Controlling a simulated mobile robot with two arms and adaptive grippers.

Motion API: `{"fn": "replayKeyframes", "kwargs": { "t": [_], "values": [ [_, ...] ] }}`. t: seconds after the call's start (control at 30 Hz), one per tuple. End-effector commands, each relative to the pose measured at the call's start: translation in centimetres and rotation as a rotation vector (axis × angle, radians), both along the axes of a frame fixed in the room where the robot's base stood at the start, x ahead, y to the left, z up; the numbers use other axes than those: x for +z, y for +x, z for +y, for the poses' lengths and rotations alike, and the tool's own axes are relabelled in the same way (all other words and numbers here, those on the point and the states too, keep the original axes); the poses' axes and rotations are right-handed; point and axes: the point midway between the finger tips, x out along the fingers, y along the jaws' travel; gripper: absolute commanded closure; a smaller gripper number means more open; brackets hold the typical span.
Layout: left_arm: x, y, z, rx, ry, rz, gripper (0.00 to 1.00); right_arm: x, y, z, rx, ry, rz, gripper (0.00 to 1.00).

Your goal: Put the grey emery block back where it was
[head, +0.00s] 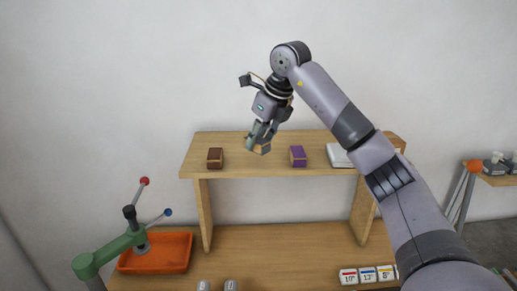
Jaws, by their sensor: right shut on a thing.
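My right gripper (260,140) hangs over the wooden shelf (240,172), between a dark brown block (215,158) on the left and a purple block (298,156) on the right. It is shut on a small block, mostly hidden by the fingers, so its colour is hard to tell. I cannot tell whether this block touches the shelf top. No other grey block stands out between the brown and purple blocks. My left gripper is not in view.
A pale grey item (338,156) lies on the shelf, partly behind my right arm. Below are an orange tray (155,254), a green clamp-like stand (110,250) with red and blue knobs, and numbered cards (367,275).

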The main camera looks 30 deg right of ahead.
Motion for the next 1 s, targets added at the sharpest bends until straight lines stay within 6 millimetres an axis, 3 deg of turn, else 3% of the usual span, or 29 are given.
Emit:
{"fn": "replayKeyframes", "kwargs": {
  "t": [0.27, 0.63, 0.67, 1.0],
  "values": [
    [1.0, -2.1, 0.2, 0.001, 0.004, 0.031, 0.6, -3.4, 0.0, 0.0, 0.0, -0.002, 0.003, 0.98],
    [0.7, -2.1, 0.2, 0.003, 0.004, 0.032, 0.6, -3.9, 0.0, 0.0, 0.0, 0.0, 0.001, 0.98],
    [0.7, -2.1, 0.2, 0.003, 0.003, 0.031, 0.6, -4.0, 0.0, 0.0, 0.0, 0.0, 0.001, 0.67],
    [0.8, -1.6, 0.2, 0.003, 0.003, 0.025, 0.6, -3.9, 0.0, 0.0, 0.0, 0.0, 0.001, 0.47]
  ]
}}
